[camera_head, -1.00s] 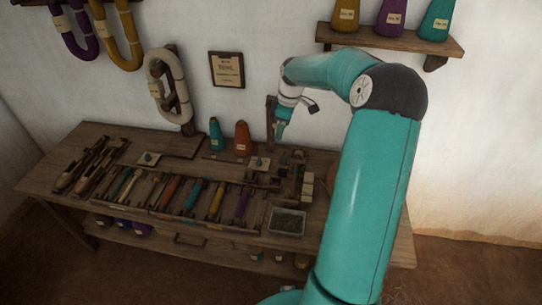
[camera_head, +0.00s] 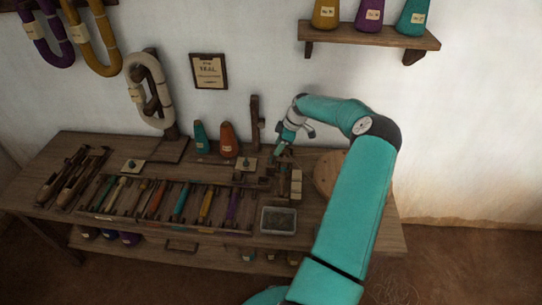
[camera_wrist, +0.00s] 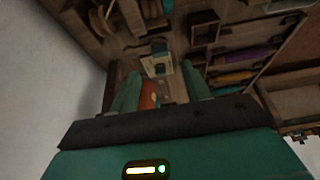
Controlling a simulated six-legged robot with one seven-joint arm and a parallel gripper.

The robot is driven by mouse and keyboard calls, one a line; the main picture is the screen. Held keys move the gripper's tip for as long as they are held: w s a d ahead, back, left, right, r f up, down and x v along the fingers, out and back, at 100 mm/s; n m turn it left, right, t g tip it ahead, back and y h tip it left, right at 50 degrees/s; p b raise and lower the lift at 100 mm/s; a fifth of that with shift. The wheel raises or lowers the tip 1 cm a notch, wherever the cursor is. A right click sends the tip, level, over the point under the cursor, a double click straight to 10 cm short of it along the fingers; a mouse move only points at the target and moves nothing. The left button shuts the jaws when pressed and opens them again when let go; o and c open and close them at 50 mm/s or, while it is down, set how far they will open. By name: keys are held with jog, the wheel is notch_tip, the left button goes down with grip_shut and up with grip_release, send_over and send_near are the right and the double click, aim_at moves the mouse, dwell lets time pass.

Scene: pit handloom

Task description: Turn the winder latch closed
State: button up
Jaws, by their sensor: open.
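Two small pale plates with dark knobs lie on the bench, one at the left (camera_head: 132,166) and one in front of the orange cone (camera_head: 247,164). I cannot tell which, if either, is the winder latch. My gripper (camera_head: 280,148) is open and empty above the back right of the bench, just right of the orange cone (camera_head: 228,143). In the wrist view, a pale plate with a teal knob (camera_wrist: 157,66) shows beyond the open fingers of my gripper (camera_wrist: 162,88). An orange shape (camera_wrist: 148,96) shows between the fingers.
A wooden post (camera_head: 256,122) stands behind the plates. A teal cone (camera_head: 200,138) is beside the orange one. A rack of coloured tools (camera_head: 165,205) fills the bench front. A grey tray (camera_head: 279,220) and pale blocks (camera_head: 296,185) are at the right. A shelf (camera_head: 370,36) hangs above.

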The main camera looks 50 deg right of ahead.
aim_at(271, 157)
jog(key=x, duration=0.7)
jog(key=shift+r, duration=0.1)
jog(key=shift+c, duration=0.5)
jog(key=c, duration=0.9)
